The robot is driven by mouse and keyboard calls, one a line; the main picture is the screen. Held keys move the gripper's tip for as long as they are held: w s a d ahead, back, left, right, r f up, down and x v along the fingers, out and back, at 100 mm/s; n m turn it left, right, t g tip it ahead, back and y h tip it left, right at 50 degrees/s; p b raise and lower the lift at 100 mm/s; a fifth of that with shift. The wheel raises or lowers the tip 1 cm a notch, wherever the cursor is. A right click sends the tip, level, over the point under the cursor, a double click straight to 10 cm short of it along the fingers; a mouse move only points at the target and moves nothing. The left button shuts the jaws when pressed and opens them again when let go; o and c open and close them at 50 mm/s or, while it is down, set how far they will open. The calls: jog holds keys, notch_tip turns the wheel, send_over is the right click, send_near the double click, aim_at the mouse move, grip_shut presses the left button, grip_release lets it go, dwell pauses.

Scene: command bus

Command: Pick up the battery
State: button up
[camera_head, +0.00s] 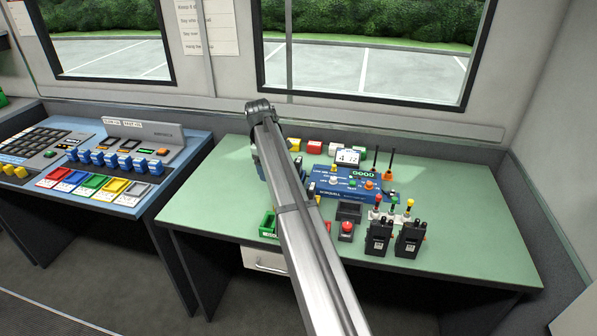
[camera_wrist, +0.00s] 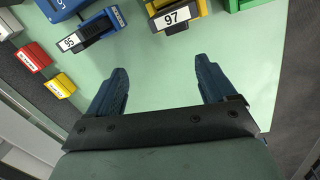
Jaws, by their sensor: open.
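No object is clearly marked as a battery at this size. In the wrist view, a black and yellow block (camera_wrist: 186,24) with a white "97" label lies past my fingertips, near the top edge. A black and blue block (camera_wrist: 93,33) with a "95" label lies to its left; either may be the battery. My gripper (camera_wrist: 161,72) is open and empty, its two blue fingers spread over bare green tabletop, apart from both blocks. In the head view my arm hides the gripper's fingers and much of the table beneath.
The green table (camera_head: 460,225) holds a blue console (camera_head: 345,182), two black radios (camera_head: 378,240) and a red button (camera_head: 346,228). A green box (camera_head: 268,224) stands near the front edge. In the wrist view, red (camera_wrist: 32,57) and yellow (camera_wrist: 61,86) blocks lie left. The table's right side is clear.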

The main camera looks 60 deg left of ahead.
jog(key=w+a+r+n+g, duration=0.1)
jog(key=w+a+r+n, duration=0.15)
jog(key=w+r, duration=0.4)
jog(key=g, duration=0.2)
send_near(298, 159)
jog(key=f, duration=0.2)
jog(key=s+f, duration=0.1)
jog(key=f, duration=0.4)
jog(key=shift+s+d+f, duration=0.15)
jog(key=shift+d+f, duration=0.15)
jog(key=shift+f, duration=0.05)
jog(key=shift+s+a+f, duration=0.1)
jog(key=shift+a+f, duration=0.1)
jog(key=shift+f, duration=0.7)
jog(key=shift+w+a+f, duration=0.1)
jog(key=shift+a+f, duration=0.1)
jog(key=shift+f, duration=0.65)
jog(key=shift+s+a+f, duration=0.1)
jog(key=shift+a+f, duration=0.1)
jog(key=shift+f, duration=0.7)
jog(key=shift+c, duration=0.3)
jog(key=c, duration=1.1)
jog(key=shift+c, duration=0.2)
jog(key=shift+r, duration=0.2)
